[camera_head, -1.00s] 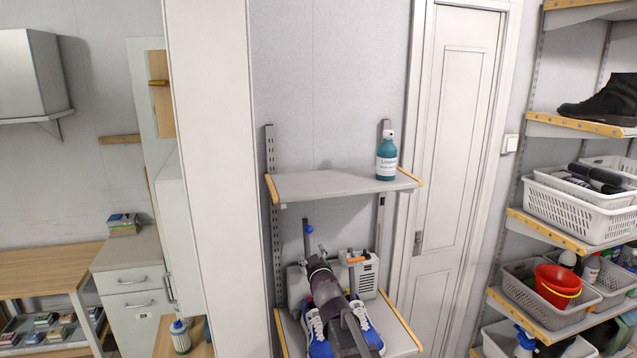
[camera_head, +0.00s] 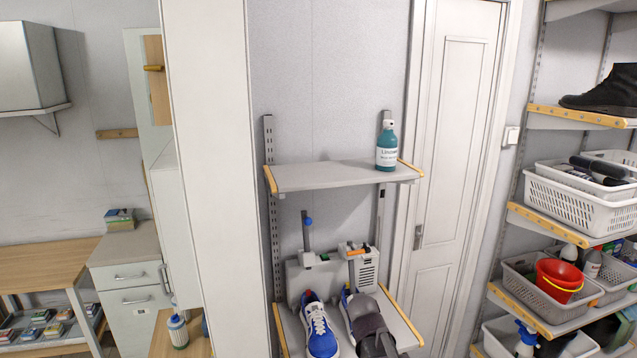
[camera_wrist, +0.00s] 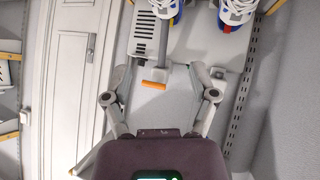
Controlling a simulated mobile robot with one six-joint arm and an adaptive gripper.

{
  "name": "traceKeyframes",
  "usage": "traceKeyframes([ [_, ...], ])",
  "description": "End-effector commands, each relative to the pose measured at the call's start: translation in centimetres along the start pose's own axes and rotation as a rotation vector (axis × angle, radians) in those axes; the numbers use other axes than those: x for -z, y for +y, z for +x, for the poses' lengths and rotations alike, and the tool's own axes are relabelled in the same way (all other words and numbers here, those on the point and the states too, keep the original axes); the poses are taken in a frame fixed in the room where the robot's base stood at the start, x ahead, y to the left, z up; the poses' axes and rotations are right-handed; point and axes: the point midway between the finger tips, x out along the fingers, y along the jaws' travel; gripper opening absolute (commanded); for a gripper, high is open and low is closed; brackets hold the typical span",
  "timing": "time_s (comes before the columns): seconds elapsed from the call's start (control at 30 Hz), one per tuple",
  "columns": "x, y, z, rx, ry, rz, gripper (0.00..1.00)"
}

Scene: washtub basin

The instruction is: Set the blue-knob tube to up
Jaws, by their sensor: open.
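The blue-knob tube (camera_head: 306,238) is a thin grey upright post in the head view, with its blue knob near the top. It rises at the left of a pale grey shoe-dryer unit (camera_head: 366,266) on the lower shelf. A second, shorter tube with an orange knob (camera_head: 352,249) stands to its right. My gripper (camera_wrist: 159,72) is open and empty in the wrist view. The orange knob lies between its spread fingers in that picture; I cannot tell the depth gap. The blue knob is not clearly seen there.
A blue-and-white shoe (camera_head: 318,328) stands before the unit; another (camera_head: 348,300) is partly hidden by my arm. An upper shelf (camera_head: 325,178) with a teal bottle (camera_head: 387,146) overhangs. A white panel (camera_head: 215,170) rises at left, a door (camera_head: 462,150) at right.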

Motion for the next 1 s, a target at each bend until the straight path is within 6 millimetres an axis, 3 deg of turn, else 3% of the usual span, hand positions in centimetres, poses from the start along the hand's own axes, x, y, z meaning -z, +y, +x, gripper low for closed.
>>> traceKeyframes([
  [0.03,-2.1,0.5,-0.2,0.001,-0.061,0.015,0.75],
  [0.2,-8.0,1.5,-1.3,0.024,-0.279,0.06,0.75],
  [0.5,-17.2,1.9,-5.2,0.11,-0.646,0.12,0.75],
  [0.7,-20.4,1.7,-7.6,0.165,-0.8,0.137,0.75],
  [1.0,-21.2,1.7,-8.4,0.184,-0.847,0.14,0.75],
])
